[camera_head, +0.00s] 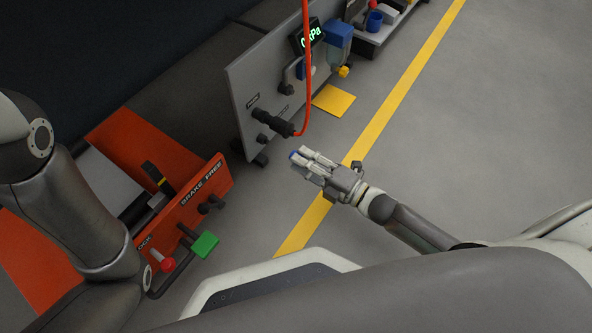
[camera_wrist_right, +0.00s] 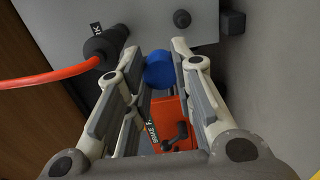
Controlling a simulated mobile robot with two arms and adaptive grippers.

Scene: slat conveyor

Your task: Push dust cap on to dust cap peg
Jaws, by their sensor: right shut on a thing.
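The blue dust cap (camera_wrist_right: 159,70) is held between the fingertips of my right gripper (camera_wrist_right: 160,75) in the right wrist view. In the head view the right gripper (camera_head: 304,160) is shut on the cap (camera_head: 294,155), out in front of the grey panel and apart from it. A short black stub on the panel (camera_head: 262,138), which looks like the dust cap peg, sits below the black hose connector. It also shows in the wrist view (camera_wrist_right: 182,18), beyond the cap. My left gripper is not in view; only its arm shows at the left.
A black connector (camera_head: 273,123) with a red hose (camera_head: 307,75) is plugged into the grey panel (camera_head: 245,85). An orange brake unit (camera_head: 185,215) with levers and a green block (camera_head: 205,244) stands at the left. The floor to the right is clear.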

